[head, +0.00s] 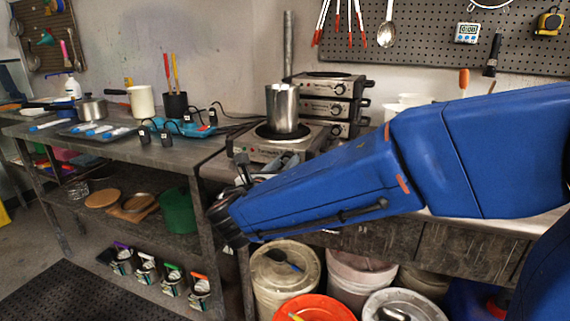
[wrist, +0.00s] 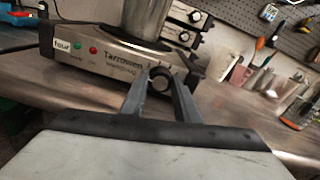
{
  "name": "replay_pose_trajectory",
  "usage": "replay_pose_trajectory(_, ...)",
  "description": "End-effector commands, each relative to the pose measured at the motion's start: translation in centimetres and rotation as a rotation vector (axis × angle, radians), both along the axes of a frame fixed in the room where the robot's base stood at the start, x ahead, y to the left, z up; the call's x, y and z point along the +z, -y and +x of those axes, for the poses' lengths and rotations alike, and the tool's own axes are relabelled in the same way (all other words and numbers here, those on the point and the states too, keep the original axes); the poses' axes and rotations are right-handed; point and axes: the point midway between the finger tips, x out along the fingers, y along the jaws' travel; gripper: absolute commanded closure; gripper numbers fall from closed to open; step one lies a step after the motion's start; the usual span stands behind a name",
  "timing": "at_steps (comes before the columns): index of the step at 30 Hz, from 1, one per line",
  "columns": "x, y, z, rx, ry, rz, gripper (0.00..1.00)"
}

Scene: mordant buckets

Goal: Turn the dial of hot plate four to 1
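Hot plate four (head: 250,146) stands at the bench's front edge with a metal pot (head: 283,108) on top. The dark round dial (wrist: 160,78) shows between the fingertips of my gripper (wrist: 160,82). The fingers are apart, one on each side of the dial; I cannot tell whether they touch it. The dial's scale and pointer are not readable. In the head view my blue arm hides the dial and most of the gripper.
A stack of other hot plates (head: 328,100) stands behind on the right. Black clips (head: 165,138) and a blue tray (head: 190,128) lie to the left. Buckets (head: 285,275) stand below the bench. The bench (wrist: 235,115) right of the gripper is clear nearby.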

Motion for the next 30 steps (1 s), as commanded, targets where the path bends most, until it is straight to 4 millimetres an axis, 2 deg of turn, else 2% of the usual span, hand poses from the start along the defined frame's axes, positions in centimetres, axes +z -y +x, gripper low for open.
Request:
replay_pose_trajectory(11,-0.02,0.0,-0.01,0.0,0.023,0.063,0.94)
replay_pose_trajectory(30,-0.04,0.02,-0.03,0.0,0.173,0.477,0.94)
